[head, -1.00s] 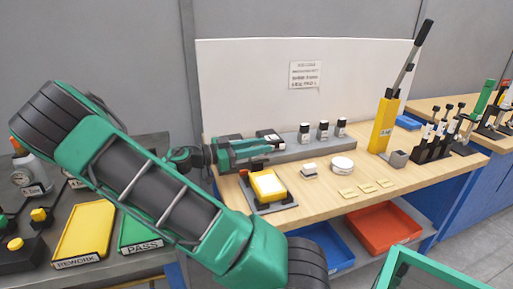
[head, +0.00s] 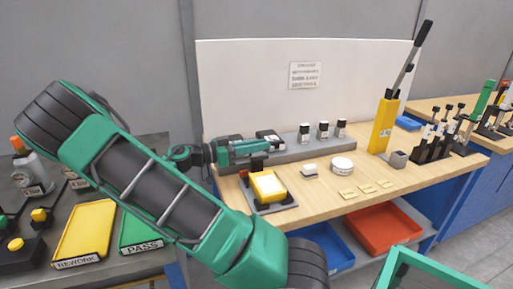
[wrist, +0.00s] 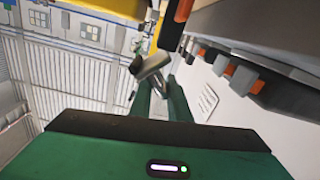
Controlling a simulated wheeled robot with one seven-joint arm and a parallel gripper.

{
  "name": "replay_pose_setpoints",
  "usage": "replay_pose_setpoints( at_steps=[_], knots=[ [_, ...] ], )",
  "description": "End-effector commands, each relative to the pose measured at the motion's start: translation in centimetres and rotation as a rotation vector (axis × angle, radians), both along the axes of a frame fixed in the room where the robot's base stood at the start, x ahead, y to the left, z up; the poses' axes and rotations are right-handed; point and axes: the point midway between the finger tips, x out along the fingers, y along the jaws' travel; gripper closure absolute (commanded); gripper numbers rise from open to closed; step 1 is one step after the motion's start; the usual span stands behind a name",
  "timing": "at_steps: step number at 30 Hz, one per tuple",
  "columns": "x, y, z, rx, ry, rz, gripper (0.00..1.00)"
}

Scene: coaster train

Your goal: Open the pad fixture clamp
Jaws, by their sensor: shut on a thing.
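The pad fixture (head: 290,203) sits on the near left part of the wooden bench, with a yellow pad (head: 268,184) with a pale top on it. A dark block with a red side (head: 258,163) stands at its back edge, just under my gripper (head: 276,143). My gripper reaches in from the left, level above the back of the fixture, with its fingers close together. In the wrist view a grey metal piece with a dark end (wrist: 150,66) lies at the green fingertips; it looks like the clamp's handle. A black and orange part (wrist: 176,22) is close by. The clamp's exact angle is hidden.
A grey rail (head: 292,149) with several dark-and-white bottles runs behind the gripper. White round parts (head: 342,164) and yellow tags (head: 366,189) lie to the right. A yellow lever press (head: 383,125) stands further right. Yellow and green trays (head: 88,230) are at left.

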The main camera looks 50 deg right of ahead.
Motion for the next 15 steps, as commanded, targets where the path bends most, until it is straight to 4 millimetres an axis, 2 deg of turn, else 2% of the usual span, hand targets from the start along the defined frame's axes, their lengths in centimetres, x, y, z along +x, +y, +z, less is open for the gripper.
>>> replay_pose_setpoints(
  at_steps=[15],
  knots=[
    [2.0,-0.9,-1.1,0.228,0.358,0.009,1.0]
  ],
)
